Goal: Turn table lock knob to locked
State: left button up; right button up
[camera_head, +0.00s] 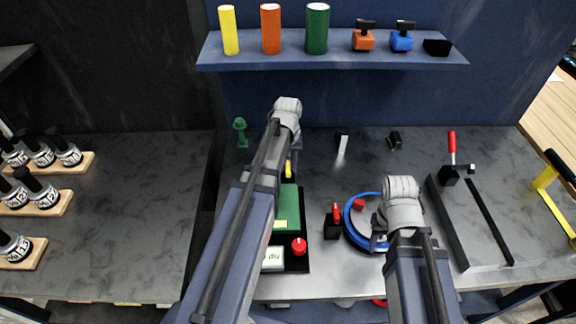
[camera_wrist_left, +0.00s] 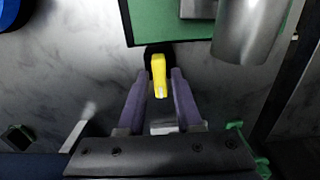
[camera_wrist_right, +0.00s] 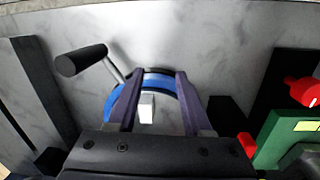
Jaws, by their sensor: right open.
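A yellow knob (camera_wrist_left: 159,75) on a dark round base sits at the edge of a green unit; part of it shows in the head view (camera_head: 288,169). I take it to be the table lock knob. My left gripper (camera_wrist_left: 160,75) has its fingers on either side of the knob, partly closed; whether they touch it is unclear. In the head view my left arm hides most of this. My right gripper (camera_wrist_right: 157,78) is open over a round blue-rimmed table (camera_wrist_right: 112,105), with a pale block (camera_wrist_right: 147,108) between its fingers.
The green unit (camera_head: 287,205) carries a red knob (camera_head: 299,246). A black-handled crank (camera_wrist_right: 82,60) stands beside the blue rim. A red-tipped black block (camera_head: 333,226) is left of it. A dark rail (camera_head: 447,225) lies right. A shelf (camera_head: 330,60) runs behind.

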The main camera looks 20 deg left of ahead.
pick_arm(q)
grip_shut()
jog(key=shift+m, duration=0.3)
jog(key=m, duration=1.7)
dwell(0.4)
jog(key=shift+m, duration=0.3)
dwell(0.3)
